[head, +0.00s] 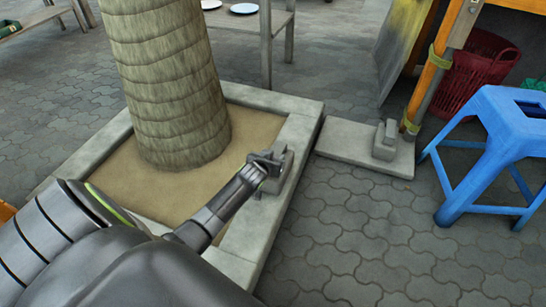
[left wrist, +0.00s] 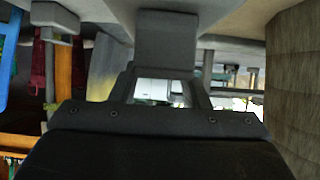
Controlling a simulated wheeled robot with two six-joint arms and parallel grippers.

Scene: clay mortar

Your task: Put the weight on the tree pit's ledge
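A grey weight (head: 275,183), a block with a raised upper part, is at the right-hand ledge (head: 250,234) of the square tree pit and appears to rest on it. My left gripper (head: 267,160) reaches over the pit to its upper part. In the left wrist view, the weight (left wrist: 166,42) sits between the converging fingers, which appear shut on its sides; the exact finger contact is partly hidden. My right gripper is not in view.
A second grey weight (head: 385,141) stands on a low concrete slab (head: 345,144) by an orange post. A blue stool (head: 505,125) stands at the right. The tree trunk (head: 175,90) rises from the pit left of the gripper. Paving before the slab is clear.

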